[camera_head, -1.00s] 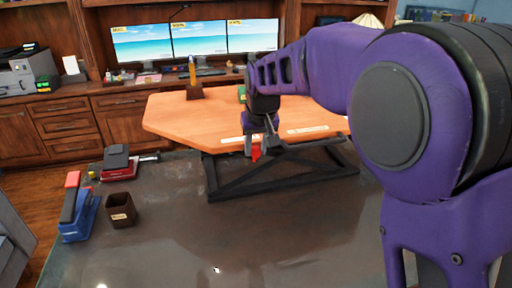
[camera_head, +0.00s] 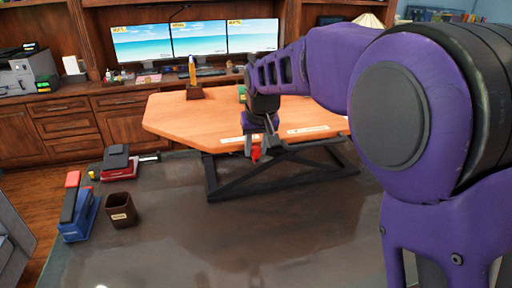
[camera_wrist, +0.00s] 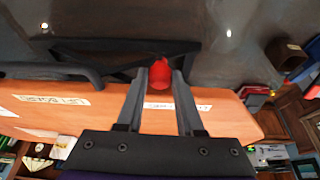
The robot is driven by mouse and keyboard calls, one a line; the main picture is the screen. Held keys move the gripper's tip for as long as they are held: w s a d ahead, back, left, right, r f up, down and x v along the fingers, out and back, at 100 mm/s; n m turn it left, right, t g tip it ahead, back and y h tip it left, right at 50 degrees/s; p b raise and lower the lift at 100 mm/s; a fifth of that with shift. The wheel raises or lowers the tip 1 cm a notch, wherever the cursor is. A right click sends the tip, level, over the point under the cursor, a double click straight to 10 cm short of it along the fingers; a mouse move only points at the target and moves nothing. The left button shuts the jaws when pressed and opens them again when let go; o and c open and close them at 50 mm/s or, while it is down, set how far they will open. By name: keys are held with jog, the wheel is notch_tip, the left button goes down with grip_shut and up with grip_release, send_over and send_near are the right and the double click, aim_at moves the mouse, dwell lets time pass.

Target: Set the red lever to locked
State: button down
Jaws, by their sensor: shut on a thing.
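The red lever (camera_head: 256,154) is at the front edge of a wooden sit-stand desktop (camera_head: 190,115), small and partly hidden by my gripper in the head view. In the wrist view the red lever (camera_wrist: 160,74) is a rounded red piece between the two fingertips. My gripper (camera_wrist: 161,84) is shut on it, one grey finger on each side. In the head view my gripper (camera_head: 257,148) points down at the desktop's front edge. White labels lie on the desktop near the edge, one left (camera_head: 233,139) and one right (camera_head: 308,130); their text is unreadable to me.
The desktop stands on a black folding frame (camera_head: 285,188) on a dark glossy table (camera_head: 200,245). A blue and red stapler (camera_head: 78,215), a brown cup (camera_head: 121,210) and a red and grey device (camera_head: 118,163) are at left. Monitors are behind.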

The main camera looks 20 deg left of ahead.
jog(key=s+a+m+h+p, duration=0.1)
jog(key=s+a+m+h, duration=0.2)
jog(key=s+m, duration=0.2)
jog(key=shift+a+m+t+p, duration=0.15)
jog(key=shift+m+t+p, duration=0.25)
jog(key=shift+m, duration=1.3)
jog(key=shift+s, duration=0.1)
jog(key=c, duration=0.5)
grip_release()
jog(key=shift+c, duration=0.2)
jog(key=shift+r, duration=0.1)
jog(key=p+v, duration=0.1)
jog(key=v, duration=1.6)
